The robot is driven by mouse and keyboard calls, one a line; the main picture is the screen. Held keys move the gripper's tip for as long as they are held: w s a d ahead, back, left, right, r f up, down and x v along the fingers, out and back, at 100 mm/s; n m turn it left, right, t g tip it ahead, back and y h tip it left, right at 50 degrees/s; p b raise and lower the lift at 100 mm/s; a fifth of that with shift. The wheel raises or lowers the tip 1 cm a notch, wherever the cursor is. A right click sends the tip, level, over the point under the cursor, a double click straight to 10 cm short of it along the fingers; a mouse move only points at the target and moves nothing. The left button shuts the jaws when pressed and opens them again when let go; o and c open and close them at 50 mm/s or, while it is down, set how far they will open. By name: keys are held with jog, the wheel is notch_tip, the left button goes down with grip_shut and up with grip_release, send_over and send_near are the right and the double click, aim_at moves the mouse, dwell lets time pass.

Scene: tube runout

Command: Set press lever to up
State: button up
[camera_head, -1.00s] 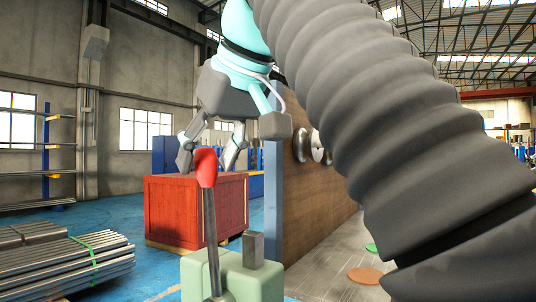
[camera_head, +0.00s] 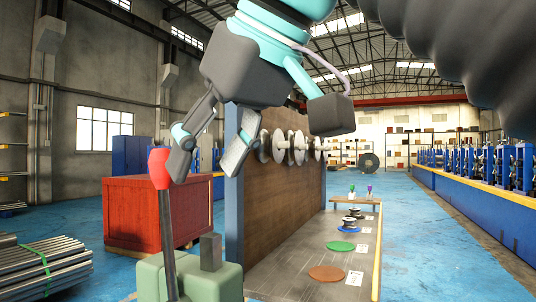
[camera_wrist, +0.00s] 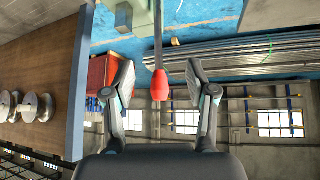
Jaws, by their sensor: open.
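The press lever (camera_head: 167,235) is a thin grey rod with a red knob (camera_head: 159,166). It rises from a pale green base (camera_head: 205,279) at the lower left of the head view. The rod stands near upright, leaning slightly left at the top. My gripper (camera_head: 206,168) is open and empty. In the head view its fingers hang just right of the knob, close to it. In the wrist view the knob (camera_wrist: 160,86) shows between the two spread fingers of my gripper (camera_wrist: 160,70). I cannot tell whether any finger touches it.
A grey block (camera_head: 210,252) stands on the green base beside the rod. A brown panel with a blue edge (camera_head: 233,195) and spools (camera_head: 297,148) rises to the right. A red crate (camera_head: 125,212) and bundled metal tubes (camera_head: 42,268) are at left. Blue floor (camera_head: 425,245) lies open at right.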

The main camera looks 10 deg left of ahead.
jog(key=shift+s+d, duration=0.3)
jog(key=shift+d, duration=0.1)
